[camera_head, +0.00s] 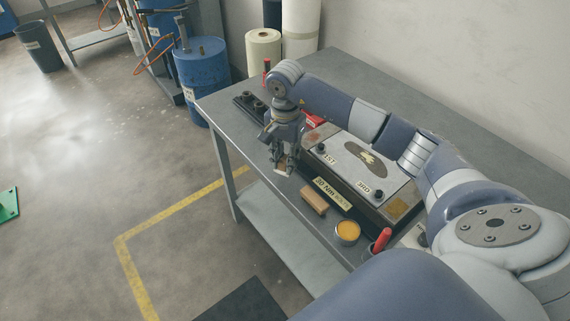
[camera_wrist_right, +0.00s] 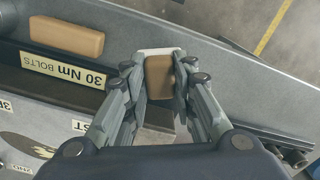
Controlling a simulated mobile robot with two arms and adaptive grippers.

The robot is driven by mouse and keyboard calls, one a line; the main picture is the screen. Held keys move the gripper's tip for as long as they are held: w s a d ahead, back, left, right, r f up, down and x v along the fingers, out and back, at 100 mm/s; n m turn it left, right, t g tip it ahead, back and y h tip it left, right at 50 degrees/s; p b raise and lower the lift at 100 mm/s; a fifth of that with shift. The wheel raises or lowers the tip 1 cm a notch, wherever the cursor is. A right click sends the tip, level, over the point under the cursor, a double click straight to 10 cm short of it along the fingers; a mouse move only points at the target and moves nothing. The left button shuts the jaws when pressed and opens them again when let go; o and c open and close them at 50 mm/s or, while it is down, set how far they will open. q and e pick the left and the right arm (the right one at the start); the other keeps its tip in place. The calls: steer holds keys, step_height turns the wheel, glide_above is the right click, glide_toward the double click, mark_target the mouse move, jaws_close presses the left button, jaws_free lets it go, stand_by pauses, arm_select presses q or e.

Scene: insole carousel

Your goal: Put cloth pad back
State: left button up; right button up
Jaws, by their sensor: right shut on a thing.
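My right gripper (camera_head: 281,166) is above the bench near its front edge, left of the metal mould plate. In the head view the pad is too small to make out clearly between the fingertips. My left gripper is not in view.
A tan block (camera_head: 313,200) lies on the bench (camera_head: 338,232) by the "30 Nm BOLTS" label (camera_head: 332,193). The mould plate (camera_head: 345,158) stands behind. A dark rail (camera_head: 247,103) lies at the bench's left end.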

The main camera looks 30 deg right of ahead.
mark_target(285, 159)
step_height(285, 159, down, 3)
steer(key=shift+w+f+p, duration=0.1)
steer(key=shift+w+p, duration=0.05)
steer(key=shift+p, duration=0.65)
steer(key=shift+d+f, duration=0.1)
steer(key=shift+f, duration=0.05)
steer(key=shift+f+b, duration=0.2)
steer(key=shift+b, duration=0.1)
steer(key=o, duration=1)
steer(key=shift+o, duration=0.2)
steer(key=shift+r, duration=0.15)
